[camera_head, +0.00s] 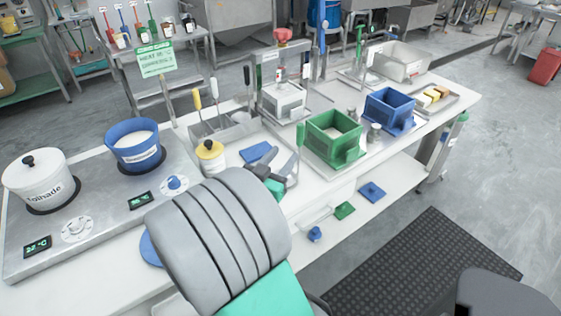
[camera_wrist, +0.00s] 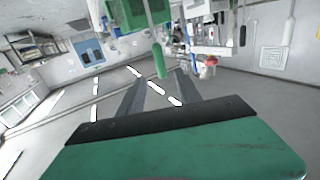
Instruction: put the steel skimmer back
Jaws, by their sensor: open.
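My gripper (camera_head: 281,168) is over the worktop, between the blue pad and the green box, with its fingers apart. A utensil's green handle (camera_head: 299,136) stands upright just beyond the fingertips. In the wrist view my open fingers (camera_wrist: 158,80) point toward a green handle (camera_wrist: 160,62), which appears beyond and between them; contact cannot be told. A steel holder (camera_head: 222,131) holds a yellow-handled utensil (camera_head: 197,100) and a white-handled utensil (camera_head: 214,88). Their heads are mostly hidden, and I cannot tell which utensil is the steel skimmer.
A white pot (camera_head: 40,188) and a blue pot (camera_head: 133,140) stand on the hotplate unit (camera_head: 100,222) at left. A yellow-lidded jar (camera_head: 210,158) and a blue pad (camera_head: 258,152) are near my gripper. Green (camera_head: 350,130) and blue (camera_head: 390,106) boxes stand to the right.

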